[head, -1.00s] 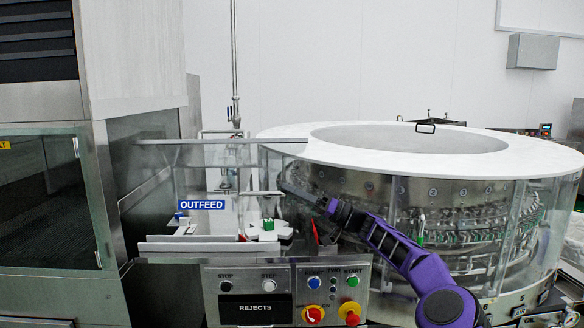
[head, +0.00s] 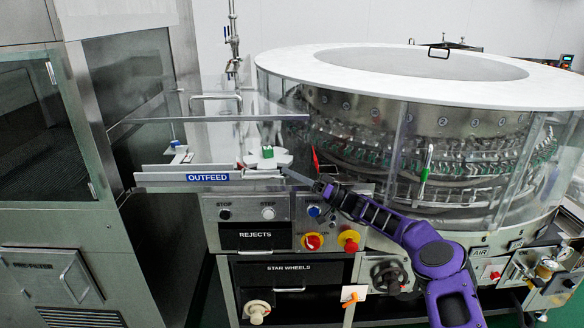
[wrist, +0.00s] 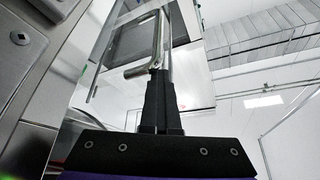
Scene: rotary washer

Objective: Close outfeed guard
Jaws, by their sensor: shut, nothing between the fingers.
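My gripper (head: 290,174) is just right of the guard, by the red piece near the panel's right end. In the wrist view my gripper (wrist: 162,82) is shut and empty, its black fingers together. A metal bar (wrist: 142,70) shows at the fingertips; whether they touch it I cannot tell.
The round washer with its white top ring (head: 300,58) fills the right. The control panel (head: 250,207) with buttons and red-yellow stops (head: 349,240) lies just below the guard. A steel cabinet (head: 100,150) stands left.

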